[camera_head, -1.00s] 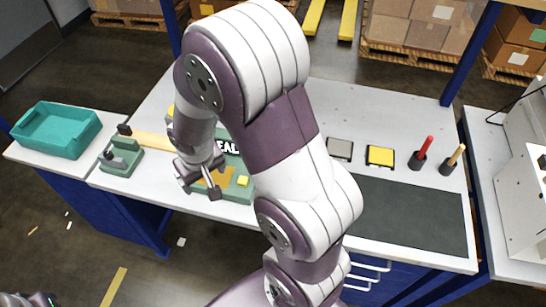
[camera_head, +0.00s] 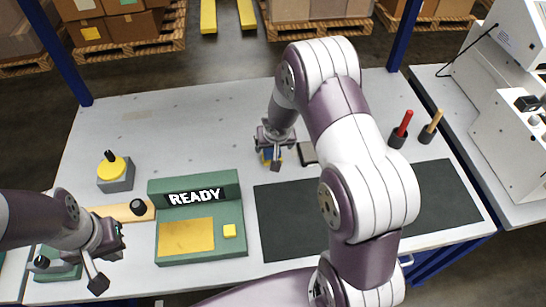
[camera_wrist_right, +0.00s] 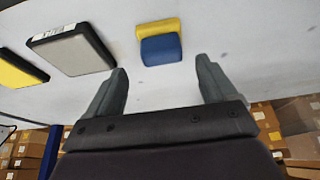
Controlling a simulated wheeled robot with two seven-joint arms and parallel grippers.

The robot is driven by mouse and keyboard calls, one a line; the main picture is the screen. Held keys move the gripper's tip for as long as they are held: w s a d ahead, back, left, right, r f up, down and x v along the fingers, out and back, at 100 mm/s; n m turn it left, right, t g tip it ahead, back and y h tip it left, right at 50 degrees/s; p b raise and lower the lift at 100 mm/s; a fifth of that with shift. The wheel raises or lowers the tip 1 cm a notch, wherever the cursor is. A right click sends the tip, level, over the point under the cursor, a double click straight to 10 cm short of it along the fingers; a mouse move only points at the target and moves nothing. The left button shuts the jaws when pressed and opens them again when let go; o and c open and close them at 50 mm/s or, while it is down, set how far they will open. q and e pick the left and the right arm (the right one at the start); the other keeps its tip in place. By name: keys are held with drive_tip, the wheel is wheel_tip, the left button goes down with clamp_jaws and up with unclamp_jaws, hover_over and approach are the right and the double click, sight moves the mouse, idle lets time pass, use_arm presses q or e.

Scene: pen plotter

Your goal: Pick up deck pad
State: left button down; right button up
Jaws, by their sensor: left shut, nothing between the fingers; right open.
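My right gripper (camera_head: 272,152) is open above the table, right of the green READY machine (camera_head: 198,252). A small yellow-and-blue block (camera_wrist_right: 161,50) lies ahead, roughly between the open fingers (camera_wrist_right: 163,92) in the right wrist view, with a gap to them. In the head view the gripper mostly hides it. A grey pad with a dark rim (camera_wrist_right: 72,55) lies beside it and shows partly in the head view (camera_head: 308,153). A yellow pad with a dark rim (camera_wrist_right: 18,72) lies farther left. I cannot tell which is the deck pad. My left gripper (camera_head: 103,268) is shut and empty near the front left.
A dark mat (camera_head: 285,218) covers the front right of the table. Red (camera_head: 402,126) and tan (camera_head: 434,122) upright handles stand behind it. A yellow-topped button box (camera_head: 115,176) stands at left. The table's back left is clear.

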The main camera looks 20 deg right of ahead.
sight(272, 150)
drive_tip(key=shift+s+f, duration=0.1)
drive_tip(key=shift+f, duration=0.75)
drive_tip(key=x, duration=0.3)
drive_tip(key=shift+w+a+r+b, duration=0.1)
drive_tip(key=shift+w+a+b, duration=0.05)
drive_tip(key=shift+w+b, duration=0.15)
drive_tip(key=shift+w+f, duration=0.2)
drive_tip(key=shift+w, duration=0.05)
drive_tip(key=shift+s+r, duration=0.15)
drive_tip(key=shift+s, duration=0.05)
drive_tip(key=shift+c, duration=0.3)
drive_tip(key=shift+s+r, duration=0.1)
drive_tip(key=shift+s, duration=0.05)
drive_tip(key=c, duration=1)
use_arm(q)
drive_tip(key=shift+a+f, duration=0.2)
drive_tip(key=shift+f, duration=0.25)
drive_tip(key=shift+s, duration=0.1)
